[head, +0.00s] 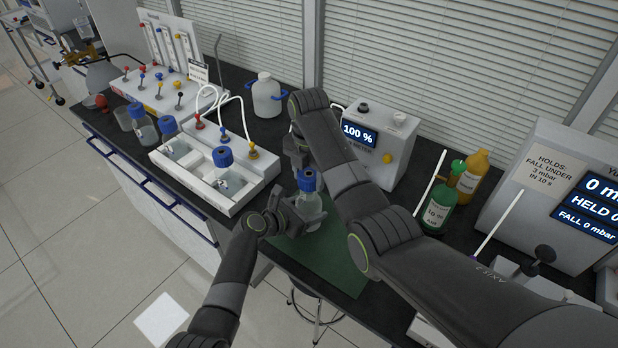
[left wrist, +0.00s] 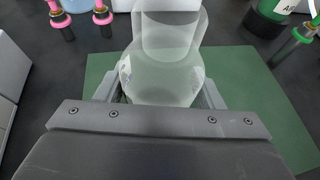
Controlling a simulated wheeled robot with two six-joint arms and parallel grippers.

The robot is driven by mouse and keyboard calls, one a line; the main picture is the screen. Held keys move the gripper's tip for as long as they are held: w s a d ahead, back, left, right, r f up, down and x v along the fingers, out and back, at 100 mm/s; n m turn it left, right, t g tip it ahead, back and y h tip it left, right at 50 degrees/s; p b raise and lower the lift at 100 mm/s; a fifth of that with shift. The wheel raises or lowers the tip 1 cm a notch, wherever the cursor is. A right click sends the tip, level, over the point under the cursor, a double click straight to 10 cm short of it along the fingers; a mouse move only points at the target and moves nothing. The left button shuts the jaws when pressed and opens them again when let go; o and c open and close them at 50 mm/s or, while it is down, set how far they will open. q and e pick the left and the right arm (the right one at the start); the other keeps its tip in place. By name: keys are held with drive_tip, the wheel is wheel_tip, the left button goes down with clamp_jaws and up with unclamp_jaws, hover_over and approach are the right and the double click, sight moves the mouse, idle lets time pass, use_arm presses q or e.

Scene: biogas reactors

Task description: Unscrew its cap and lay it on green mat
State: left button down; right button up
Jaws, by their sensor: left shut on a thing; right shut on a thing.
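A clear glass bottle (head: 309,203) stands upright over the green mat (head: 335,262). A blue cap (head: 306,181) sits at its top; whether it is still threaded cannot be told. My left gripper (head: 306,217) is shut around the bottle's body from the near side. In the left wrist view the pale, see-through bottle (left wrist: 163,72) is between its jaws, with green mat (left wrist: 262,95) around and below. My right gripper (head: 301,165) comes from above and is shut on the blue cap. Its fingertips are partly hidden by its arm.
A white rack (head: 225,190) with blue-capped bottles is to the left. A white jug (head: 266,95) and a meter reading 100 % (head: 378,140) stand behind. Green (head: 438,205) and yellow (head: 472,172) bottles are at right. The mat's front part is bare, near the bench edge.

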use_arm(q)
drive_tip(key=shift+f, duration=0.1)
use_arm(e)
drive_tip(key=shift+r, duration=1.45)
use_arm(q)
drive_tip(key=shift+c, duration=1.4)
unclamp_jaws()
drive_tip(key=shift+a, duration=0.1)
